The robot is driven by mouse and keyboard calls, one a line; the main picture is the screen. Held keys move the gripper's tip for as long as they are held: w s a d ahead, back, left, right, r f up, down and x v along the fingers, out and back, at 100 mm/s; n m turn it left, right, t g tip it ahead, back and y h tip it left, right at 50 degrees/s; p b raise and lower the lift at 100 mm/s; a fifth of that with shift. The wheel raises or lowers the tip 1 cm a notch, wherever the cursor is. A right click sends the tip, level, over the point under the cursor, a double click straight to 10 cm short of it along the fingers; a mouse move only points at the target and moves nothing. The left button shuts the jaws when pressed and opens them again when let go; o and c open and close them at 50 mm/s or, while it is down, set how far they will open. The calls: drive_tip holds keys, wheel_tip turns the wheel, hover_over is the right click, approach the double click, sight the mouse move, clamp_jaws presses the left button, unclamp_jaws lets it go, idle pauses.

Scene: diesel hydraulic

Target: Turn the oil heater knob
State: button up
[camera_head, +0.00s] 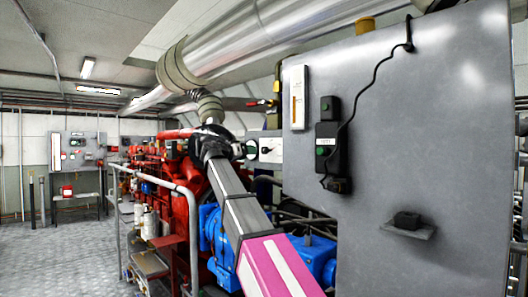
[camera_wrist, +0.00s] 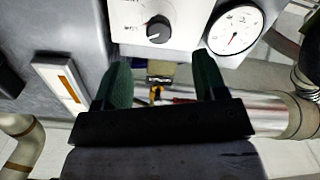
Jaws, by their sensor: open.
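A black round knob (camera_wrist: 158,30) with a white pointer mark sits on a white panel (camera_wrist: 190,14) at the top of the wrist view. The panel carries printed marks around the knob, too small to read surely. The white panel also shows in the head view (camera_head: 272,147), just right of my gripper (camera_head: 246,150). In the wrist view my gripper (camera_wrist: 161,68) has its two dark green fingers apart, with nothing held between them. The knob appears beyond the fingertips, roughly in line with the gap, and no contact shows. My arm partly hides the area left of the panel.
A round white gauge (camera_wrist: 235,30) is beside the knob. A large grey cabinet (camera_head: 400,150) fills the right, with a black switch box (camera_head: 328,150) and a small shelf (camera_head: 409,229). A red and blue engine (camera_head: 212,235) and a grey railing (camera_head: 192,235) stand left and below.

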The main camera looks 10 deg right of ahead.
sight(263, 150)
drive_tip(key=x, duration=0.3)
drive_tip(key=r+x, duration=0.1)
drive_tip(key=x, duration=0.6)
drive_tip(key=shift+w+d+r, duration=0.15)
drive_tip(key=shift+w+d, duration=0.1)
drive_tip(key=c, duration=0.9)
